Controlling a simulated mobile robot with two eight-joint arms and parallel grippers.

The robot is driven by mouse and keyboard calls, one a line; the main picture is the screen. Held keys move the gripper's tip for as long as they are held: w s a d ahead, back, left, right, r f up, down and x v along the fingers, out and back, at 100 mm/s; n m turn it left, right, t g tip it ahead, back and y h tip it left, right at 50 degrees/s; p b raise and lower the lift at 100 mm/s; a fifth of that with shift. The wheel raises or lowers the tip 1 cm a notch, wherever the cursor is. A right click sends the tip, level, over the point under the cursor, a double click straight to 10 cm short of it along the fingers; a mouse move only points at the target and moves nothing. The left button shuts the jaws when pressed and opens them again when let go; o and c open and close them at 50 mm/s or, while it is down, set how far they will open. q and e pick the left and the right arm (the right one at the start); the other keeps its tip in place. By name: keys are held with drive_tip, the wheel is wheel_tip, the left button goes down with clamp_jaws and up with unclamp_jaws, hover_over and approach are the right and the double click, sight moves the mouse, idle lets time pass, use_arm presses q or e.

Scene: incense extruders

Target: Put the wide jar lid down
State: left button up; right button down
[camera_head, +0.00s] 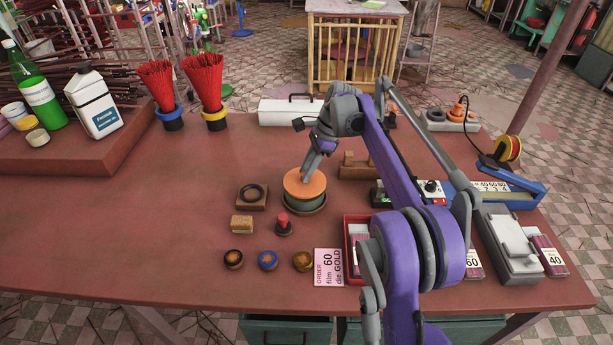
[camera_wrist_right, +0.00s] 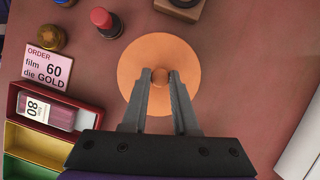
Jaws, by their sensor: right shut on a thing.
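The wide jar lid (camera_head: 297,188) is a flat orange disc with a small knob in its centre. In the head view it is at or just over the top of a squat green jar (camera_head: 305,202), roughly level; I cannot tell whether they touch. The jar stands on a dark round base. My right gripper (camera_head: 307,176) comes down from above. In the wrist view the lid (camera_wrist_right: 142,60) fills the middle, and the right gripper (camera_wrist_right: 160,78) is shut on its knob. The lid hides the jar there. My left gripper is not in view.
A red-topped stamp (camera_head: 282,220) stands close at the jar's lower left, and a wooden block with a dark ring (camera_head: 252,195) lies left. Several small round dies and an order card (camera_head: 328,267) are in front. The table's left middle is clear.

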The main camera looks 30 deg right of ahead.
sight(317, 179)
wheel_tip(317, 179, up, 7)
drive_tip(key=shift+f+p, duration=0.1)
drive_tip(key=shift+p, duration=0.35)
drive_tip(key=s+d+m+t+h+p, duration=0.25)
drive_tip(key=s+d+m, duration=0.45)
drive_tip(key=d, duration=0.4)
drive_tip(key=shift+w+f+m+b, duration=0.15)
drive_tip(key=shift+f+m+b, duration=0.3)
drive_tip(key=shift+f, duration=2.35)
drive_tip(key=shift+w+f+m+b, duration=0.1)
drive_tip(key=shift+f+m+b, duration=0.35)
drive_tip(key=shift+f, duration=2.35)
